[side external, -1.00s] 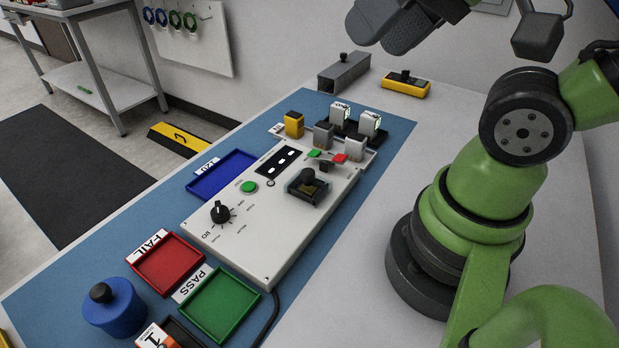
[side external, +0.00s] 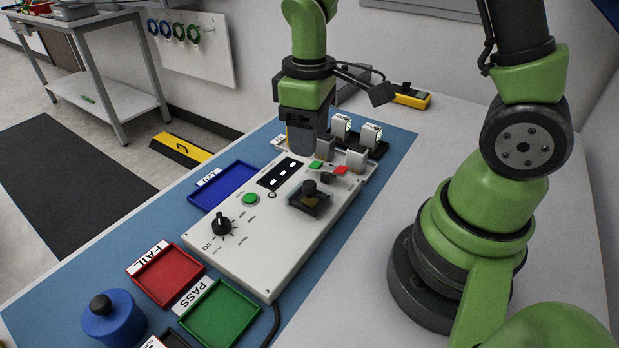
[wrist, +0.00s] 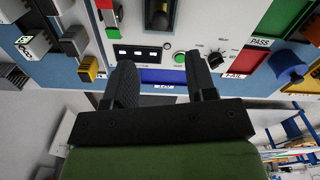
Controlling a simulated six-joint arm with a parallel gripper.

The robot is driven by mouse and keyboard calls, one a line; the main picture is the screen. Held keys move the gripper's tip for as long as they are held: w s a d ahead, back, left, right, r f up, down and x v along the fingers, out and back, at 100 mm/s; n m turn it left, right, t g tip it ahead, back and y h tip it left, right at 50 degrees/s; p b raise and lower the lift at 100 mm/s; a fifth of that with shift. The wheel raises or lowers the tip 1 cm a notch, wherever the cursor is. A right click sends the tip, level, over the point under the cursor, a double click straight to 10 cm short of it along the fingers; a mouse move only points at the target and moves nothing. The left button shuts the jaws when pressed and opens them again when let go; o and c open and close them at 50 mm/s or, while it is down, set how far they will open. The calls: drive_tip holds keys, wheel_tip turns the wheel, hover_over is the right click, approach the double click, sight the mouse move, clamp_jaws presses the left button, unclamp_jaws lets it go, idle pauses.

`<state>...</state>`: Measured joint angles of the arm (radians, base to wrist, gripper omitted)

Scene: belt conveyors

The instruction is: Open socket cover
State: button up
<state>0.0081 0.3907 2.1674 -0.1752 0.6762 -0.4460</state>
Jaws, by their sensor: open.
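A dark, smoky box with a black knob on top (side external: 309,198), seemingly the socket cover, sits on the right part of the white control panel (side external: 240,240). It looks closed. In the wrist view its dark body (wrist: 157,16) shows at the top edge, beyond my fingers. My gripper (side external: 305,148) points down over the panel's far end, well away from the cover. In the wrist view its two dark fingers (wrist: 162,80) stand wide apart with nothing between them in hold. The blue tray (wrist: 165,74) shows beyond the gap.
Grey and lit white blocks (side external: 341,127) stand near my gripper. A yellow block (wrist: 88,68) shows left of my fingers in the wrist view. The panel carries a green button (side external: 250,199) and a black dial (side external: 222,224). Red (side external: 168,272) and green (side external: 220,315) trays lie at the near end.

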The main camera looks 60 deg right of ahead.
sight(309, 183)
wheel_tip(309, 183, down, 10)
drive_tip(key=shift+r, duration=0.2)
drive_tip(key=shift+c, duration=0.2)
